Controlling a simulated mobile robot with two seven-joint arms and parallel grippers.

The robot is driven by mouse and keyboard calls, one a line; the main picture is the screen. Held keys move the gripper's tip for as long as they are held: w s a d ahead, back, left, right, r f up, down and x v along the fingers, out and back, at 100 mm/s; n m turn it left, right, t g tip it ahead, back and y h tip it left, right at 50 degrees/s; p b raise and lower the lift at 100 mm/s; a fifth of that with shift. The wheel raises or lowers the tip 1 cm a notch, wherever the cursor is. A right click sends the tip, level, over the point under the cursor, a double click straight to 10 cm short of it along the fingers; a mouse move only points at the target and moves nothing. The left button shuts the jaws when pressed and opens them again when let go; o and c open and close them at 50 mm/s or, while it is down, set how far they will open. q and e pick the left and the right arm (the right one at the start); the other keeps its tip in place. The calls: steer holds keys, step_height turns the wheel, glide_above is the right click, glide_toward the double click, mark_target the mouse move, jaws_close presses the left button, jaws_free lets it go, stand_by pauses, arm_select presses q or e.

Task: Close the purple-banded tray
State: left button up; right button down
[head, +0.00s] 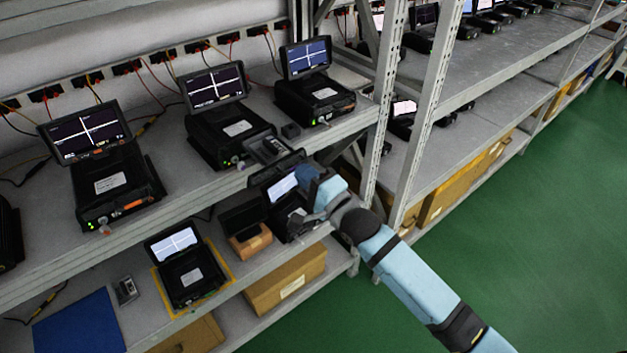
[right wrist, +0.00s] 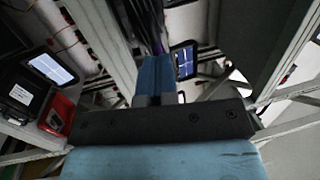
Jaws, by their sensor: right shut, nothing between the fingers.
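I cannot make out a purple band on any tray in the head view. My right gripper (head: 298,226) is at the front of the lower shelf, shut and empty. It is in front of a black unit with a lit screen (head: 281,187), and hides part of that unit. Whether it touches the unit is unclear. In the right wrist view, a dark shape with a faint purplish tint (right wrist: 150,25) shows beyond my blue wrist, too unclear to name. My left gripper is not in view.
Several black units with raised screens (head: 213,88) stand on the upper shelf (head: 180,210). Below are a unit on a yellow-edged mat (head: 187,271), a blue mat (head: 80,325) and cardboard boxes (head: 287,279). A rack post (head: 386,80) stands near my right arm. The green floor (head: 530,220) is clear.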

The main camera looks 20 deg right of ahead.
mark_target(278, 153)
steer(key=x, duration=0.3)
steer(key=f+b+x, duration=0.1)
steer(key=x, duration=0.3)
steer(key=f+b+x, duration=0.1)
steer(key=x, duration=0.3)
steer(key=shift+w, duration=0.25)
steer(key=shift+w+a, duration=0.1)
steer(key=shift+w, duration=0.25)
steer(key=shift+r, duration=0.2)
